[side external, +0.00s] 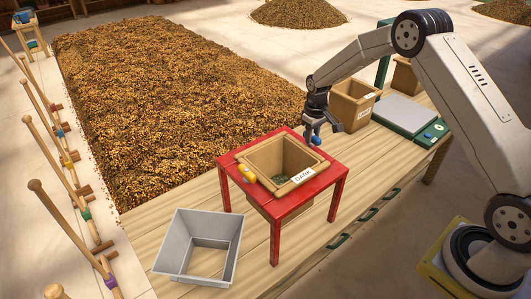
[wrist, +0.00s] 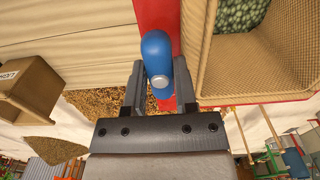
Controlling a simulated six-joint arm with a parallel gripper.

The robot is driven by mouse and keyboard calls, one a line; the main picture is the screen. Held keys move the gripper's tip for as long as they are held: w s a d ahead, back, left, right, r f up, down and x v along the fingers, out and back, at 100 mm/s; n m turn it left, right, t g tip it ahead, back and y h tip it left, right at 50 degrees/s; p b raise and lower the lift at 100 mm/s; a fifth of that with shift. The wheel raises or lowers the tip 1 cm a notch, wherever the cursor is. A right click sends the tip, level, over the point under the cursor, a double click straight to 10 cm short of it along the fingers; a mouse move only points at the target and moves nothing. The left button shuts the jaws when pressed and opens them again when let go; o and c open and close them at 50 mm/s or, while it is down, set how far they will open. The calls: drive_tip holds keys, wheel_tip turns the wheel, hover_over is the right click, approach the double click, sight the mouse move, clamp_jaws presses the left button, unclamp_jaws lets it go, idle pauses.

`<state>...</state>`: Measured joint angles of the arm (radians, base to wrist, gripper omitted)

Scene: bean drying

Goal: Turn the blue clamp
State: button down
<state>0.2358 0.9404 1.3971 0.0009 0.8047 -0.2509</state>
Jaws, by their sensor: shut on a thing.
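The blue clamp (wrist: 157,58) is a rounded blue knob with a pale end, at the edge of the red stand. My gripper (wrist: 159,88) has a finger on each side of it in the wrist view and is shut on it. In the side view the clamp (side external: 316,139) shows as a small blue spot under my gripper (side external: 313,128), at the stand's right rear corner. The red stand (side external: 338,170) holds a tan bin labelled DARK (side external: 262,150), with some dark green beans inside. A yellow clamp (side external: 247,173) sits at the stand's left side.
An empty grey bin (side external: 236,218) stands front left on the wooden table (side external: 300,252). Another tan bin (side external: 372,92) and a scale (side external: 400,113) are to the right, near my arm. A large bed of beans (side external: 170,90) lies behind the table.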

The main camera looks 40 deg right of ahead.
drive_tip(key=shift+c, duration=2)
unclamp_jaws()
drive_tip(key=shift+r, duration=0.15)
drive_tip(key=shift+r, duration=3.8)
drive_tip(key=shift+s+a, duration=0.1)
